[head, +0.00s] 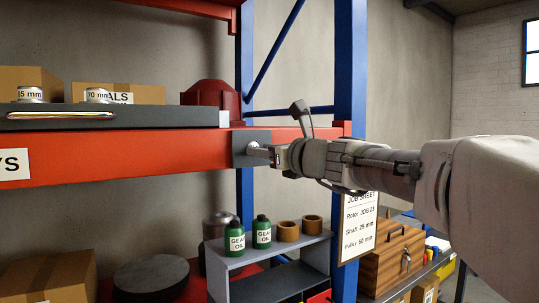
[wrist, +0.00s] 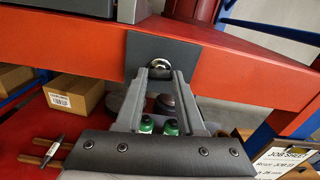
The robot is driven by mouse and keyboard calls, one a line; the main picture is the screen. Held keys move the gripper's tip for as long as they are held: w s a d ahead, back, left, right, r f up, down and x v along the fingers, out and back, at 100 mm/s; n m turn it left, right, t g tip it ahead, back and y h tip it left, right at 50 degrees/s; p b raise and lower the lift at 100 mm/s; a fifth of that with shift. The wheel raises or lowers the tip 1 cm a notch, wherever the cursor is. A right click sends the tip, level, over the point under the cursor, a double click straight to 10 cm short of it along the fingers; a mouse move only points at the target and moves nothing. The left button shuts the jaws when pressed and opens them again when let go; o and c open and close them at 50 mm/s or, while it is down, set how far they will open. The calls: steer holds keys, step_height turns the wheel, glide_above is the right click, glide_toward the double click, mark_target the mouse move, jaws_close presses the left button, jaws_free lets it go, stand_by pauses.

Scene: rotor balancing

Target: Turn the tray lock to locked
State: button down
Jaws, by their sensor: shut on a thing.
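The tray lock is a dark grey plate (head: 243,136) on the front of the red shelf beam, with a small metal knob (wrist: 159,68) sticking out of it. The plate also shows in the wrist view (wrist: 185,55). My gripper (head: 268,154) reaches in from the right, and its fingertips (wrist: 159,76) are shut on the knob. The fingers hide part of the knob, and I cannot tell from its look which position the lock is in. The dark grey tray (head: 150,115) lies on the shelf just above and left of the lock.
Metal pieces marked 65 mm and 70 mm (head: 98,95) stand on the tray. Below are green oil bottles (head: 236,238) and brown rolls (head: 288,231) on a small grey rack. A blue upright (head: 349,75) stands close behind my arm. A job sheet (head: 358,225) hangs below my arm.

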steer(key=shift+f+n+b, duration=0.1)
steer(key=shift+n+b, duration=5.7)
steer(key=shift+n, duration=2.5)
steer(key=c, duration=0.5)
jaws_free()
steer(key=b+v, duration=0.2)
steer(key=v, duration=1.5)
steer(key=shift+s+d, duration=0.15)
